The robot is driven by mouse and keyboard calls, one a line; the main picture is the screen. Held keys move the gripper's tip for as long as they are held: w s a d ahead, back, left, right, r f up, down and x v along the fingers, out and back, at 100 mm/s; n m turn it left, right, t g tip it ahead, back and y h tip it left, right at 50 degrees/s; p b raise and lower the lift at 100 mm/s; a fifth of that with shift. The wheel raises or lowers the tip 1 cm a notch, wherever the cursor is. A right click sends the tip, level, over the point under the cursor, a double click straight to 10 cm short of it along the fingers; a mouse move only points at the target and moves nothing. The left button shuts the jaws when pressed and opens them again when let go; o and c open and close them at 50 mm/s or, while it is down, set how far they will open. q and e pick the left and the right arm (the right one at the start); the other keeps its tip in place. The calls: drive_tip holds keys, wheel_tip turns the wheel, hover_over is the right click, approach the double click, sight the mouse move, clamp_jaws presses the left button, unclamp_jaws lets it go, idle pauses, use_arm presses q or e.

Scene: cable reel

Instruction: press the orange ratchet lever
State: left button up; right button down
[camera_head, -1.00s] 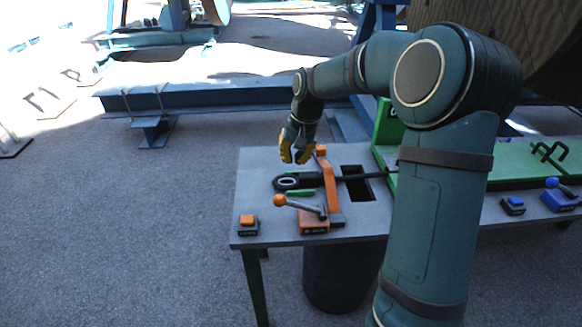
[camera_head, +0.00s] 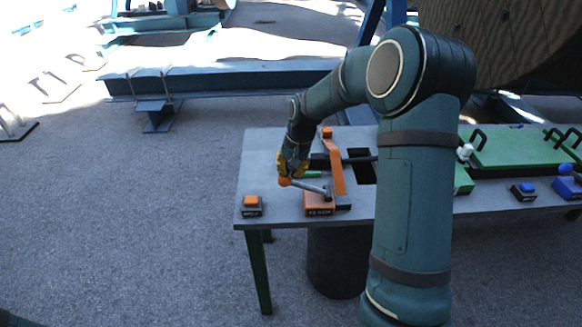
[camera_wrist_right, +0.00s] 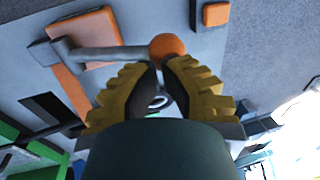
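The orange ratchet lever has an orange ball knob (camera_head: 284,181) on a grey rod (camera_head: 310,188), which slants down from an orange base block (camera_head: 319,205) on the grey table. My right gripper (camera_head: 291,169), with yellow fingers, is right at the knob, just behind and above it. In the right wrist view the fingertips (camera_wrist_right: 162,66) lie at the edge of the orange knob (camera_wrist_right: 167,47), with a narrow gap between them. They overlap part of the knob; whether they touch it I cannot tell. My left gripper is not in view.
An orange button box (camera_head: 251,206) stands left of the lever. Blue-button box (camera_head: 523,192) and green plate (camera_head: 520,148) are farther right, past my arm.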

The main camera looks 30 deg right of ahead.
sight(279, 181)
drive_tip(key=shift+w+a+f+p, duration=0.1)
drive_tip(key=shift+a+f+p, duration=0.15)
drive_tip(key=shift+p, duration=0.25)
drive_tip(key=shift+w+a+f+g+h+p, duration=0.2)
drive_tip(key=shift+a+f+g+h+p, duration=0.2)
drive_tip(key=shift+f+h, duration=0.2)
drive_tip(key=shift+w+a+f+g+h+p, duration=0.2)
drive_tip(key=shift+a+f+g+h+p, duration=0.1)
drive_tip(key=shift+f+g+h+p, duration=0.25)
drive_tip(key=shift+w+a+f+h+b, duration=0.15)
drive_tip(key=shift+f+h+b, duration=0.1)
drive_tip(key=shift+f, duration=0.45)
drive_tip(key=shift+w+a+f+h+b, duration=0.1)
drive_tip(key=shift+a+f+h+b, duration=0.1)
drive_tip(key=shift+f, duration=0.5)
drive_tip(key=shift+r, duration=0.1)
drive_tip(key=shift+r+p, duration=0.55)
wheel_tip(279, 181, up, 13)
drive_tip(key=a+p, duration=0.2)
drive_tip(key=p, duration=0.1)
drive_tip(key=shift+w+a+f, duration=0.15)
drive_tip(key=shift+w+a, duration=0.05)
drive_tip(key=shift+w, duration=0.25)
